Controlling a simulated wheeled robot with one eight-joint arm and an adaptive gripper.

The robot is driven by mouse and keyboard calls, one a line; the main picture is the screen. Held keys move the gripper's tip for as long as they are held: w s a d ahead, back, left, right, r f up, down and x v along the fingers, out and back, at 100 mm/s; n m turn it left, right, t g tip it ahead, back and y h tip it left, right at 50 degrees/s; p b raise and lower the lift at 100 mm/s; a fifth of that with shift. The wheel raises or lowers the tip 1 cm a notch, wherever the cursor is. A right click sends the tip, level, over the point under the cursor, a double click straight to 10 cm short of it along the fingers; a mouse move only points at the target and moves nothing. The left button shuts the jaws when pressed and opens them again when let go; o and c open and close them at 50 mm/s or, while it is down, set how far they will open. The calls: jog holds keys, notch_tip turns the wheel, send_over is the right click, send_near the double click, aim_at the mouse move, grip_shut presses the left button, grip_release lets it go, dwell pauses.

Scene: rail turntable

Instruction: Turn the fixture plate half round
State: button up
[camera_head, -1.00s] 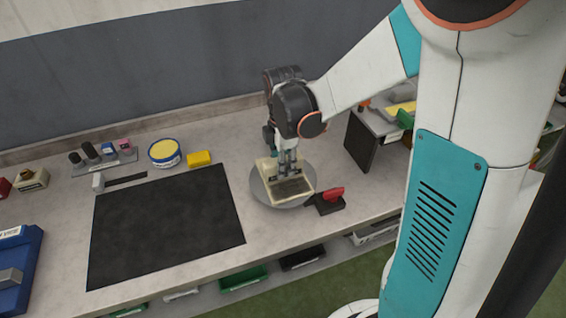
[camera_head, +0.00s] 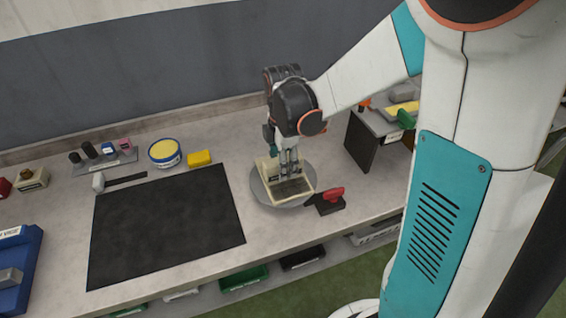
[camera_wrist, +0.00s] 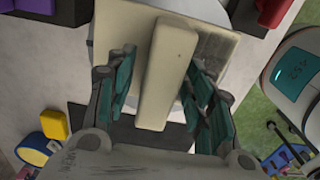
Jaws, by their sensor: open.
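The fixture plate (camera_head: 309,200) is a round grey disc on the bench in the head view. A cream fixture block (camera_head: 271,179) with a dark recessed face sits on it. In the wrist view the cream block (camera_wrist: 222,50) has a raised upright bar (camera_wrist: 167,70). My gripper (camera_head: 289,172) is over the block, pointing down. In the wrist view my gripper (camera_wrist: 160,100) is open, with one teal finger on each side of the bar. A gap shows at each side; contact lower down cannot be told.
A red-handled clamp (camera_head: 332,198) stands at the plate's right edge. A dark-sided stand (camera_head: 366,142) is further right. A black mat (camera_head: 165,225) lies left.

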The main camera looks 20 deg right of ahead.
notch_tip(320, 180, up, 12)
jog(key=shift+f, duration=0.2)
jog(key=shift+s, duration=0.1)
dwell(0.3)
jog(key=s+r+m+t, duration=0.2)
jog(key=s+m+t, duration=0.5)
jog(key=s+m, duration=0.7)
jog(key=m, duration=0.4)
jog(key=shift+s+r, duration=0.25)
jog(key=shift+s, duration=0.15)
